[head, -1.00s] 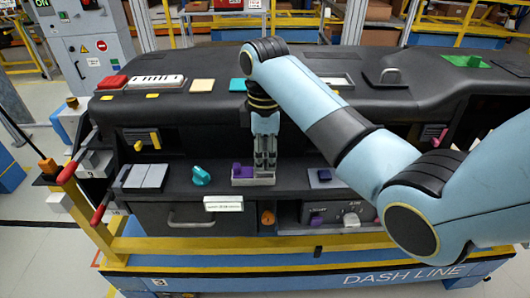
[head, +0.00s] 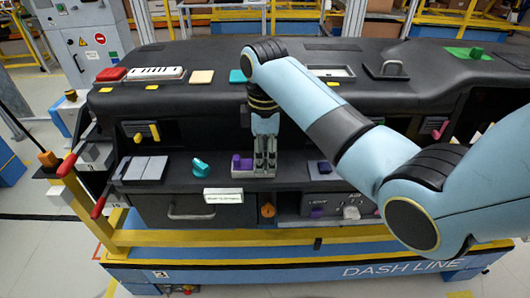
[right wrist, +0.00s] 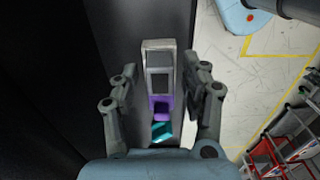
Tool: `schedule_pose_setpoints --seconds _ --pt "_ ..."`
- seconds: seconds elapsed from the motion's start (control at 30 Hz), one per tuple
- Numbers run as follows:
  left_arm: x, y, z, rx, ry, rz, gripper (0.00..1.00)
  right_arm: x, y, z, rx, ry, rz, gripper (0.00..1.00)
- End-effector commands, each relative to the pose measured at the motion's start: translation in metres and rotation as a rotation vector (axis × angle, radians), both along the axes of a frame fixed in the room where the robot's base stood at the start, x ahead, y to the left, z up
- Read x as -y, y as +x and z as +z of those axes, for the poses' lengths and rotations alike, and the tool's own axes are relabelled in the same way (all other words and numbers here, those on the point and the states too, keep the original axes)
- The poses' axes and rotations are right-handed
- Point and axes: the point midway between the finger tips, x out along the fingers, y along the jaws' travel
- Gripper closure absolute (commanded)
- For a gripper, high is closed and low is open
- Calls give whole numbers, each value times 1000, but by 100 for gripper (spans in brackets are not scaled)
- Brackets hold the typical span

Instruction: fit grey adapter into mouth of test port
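A light grey holder (head: 243,174) with a purple block (head: 241,163) in its left part sits on the dashboard's dark ledge. In the right wrist view the grey holder's end (right wrist: 158,45), a dark square opening or block (right wrist: 160,83) and the purple block (right wrist: 162,107) lie in a row between my fingers. My right gripper (head: 265,168) points down at the holder's right part, its fingers apart on both sides; it also shows in the right wrist view (right wrist: 160,88). I cannot tell which grey part is the adapter or port. My left gripper is out of view.
A dark blue square part (head: 324,167) lies to the right. A white label (head: 223,196) and an orange knob (head: 268,210) are below the ledge.

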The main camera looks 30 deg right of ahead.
Motion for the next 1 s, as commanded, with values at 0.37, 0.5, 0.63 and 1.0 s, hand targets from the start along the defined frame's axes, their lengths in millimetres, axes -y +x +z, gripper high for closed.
schedule_pose_setpoints --seconds 0.37,0.5,0.63,1.0 --pt "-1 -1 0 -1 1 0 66 0 1 6 3 -1 0 47" --pt "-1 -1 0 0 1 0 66 0 1 28 5 -1 0 47" --pt "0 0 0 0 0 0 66 0 1 52 4 0 -1 47" --pt "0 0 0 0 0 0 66 0 0 75 0 0 0 47"
